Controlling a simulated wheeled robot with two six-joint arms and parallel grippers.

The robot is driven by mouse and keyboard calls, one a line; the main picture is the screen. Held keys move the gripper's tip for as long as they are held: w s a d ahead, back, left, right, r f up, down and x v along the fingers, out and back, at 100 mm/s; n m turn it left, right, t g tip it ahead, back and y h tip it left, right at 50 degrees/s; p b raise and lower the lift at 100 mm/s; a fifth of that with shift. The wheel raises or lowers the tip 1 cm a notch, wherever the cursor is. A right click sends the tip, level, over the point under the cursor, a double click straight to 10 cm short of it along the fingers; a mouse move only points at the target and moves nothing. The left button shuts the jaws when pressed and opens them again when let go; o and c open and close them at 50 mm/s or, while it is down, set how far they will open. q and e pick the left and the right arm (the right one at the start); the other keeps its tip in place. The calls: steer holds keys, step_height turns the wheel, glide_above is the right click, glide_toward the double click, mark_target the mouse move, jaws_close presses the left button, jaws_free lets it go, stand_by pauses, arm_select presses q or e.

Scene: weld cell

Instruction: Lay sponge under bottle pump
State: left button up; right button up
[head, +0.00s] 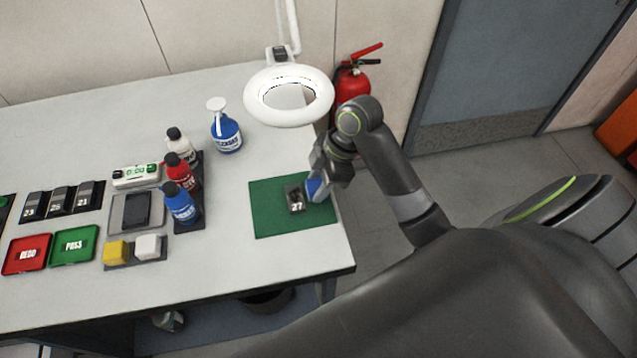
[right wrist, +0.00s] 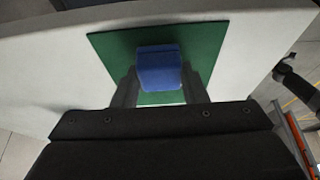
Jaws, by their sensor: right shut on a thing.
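My right gripper (head: 315,180) is over the right part of the green mat (head: 262,222). It is shut on a blue block (head: 314,188) that looks like the sponge. In the right wrist view the blue sponge (right wrist: 160,68) sits between the two fingers (right wrist: 160,88), above the green mat (right wrist: 110,45). I cannot tell whether it touches the mat. The pump bottle (head: 227,134), blue with a white pump head, stands upright on the table to the left and farther back, apart from the sponge. My left gripper is in neither view.
A dark part marked 27 (head: 295,198) lies on the mat beside the sponge. A ring magnifier lamp (head: 258,112) hangs over the back right. Red, blue and white bottles stand in a rack (head: 188,218) left of the mat. Table between rack and mat is clear.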

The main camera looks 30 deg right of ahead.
steer(key=shift+f, duration=0.65)
steer(key=o, duration=0.9)
steer(key=shift+f, duration=0.1)
steer(key=shift+o, duration=0.2)
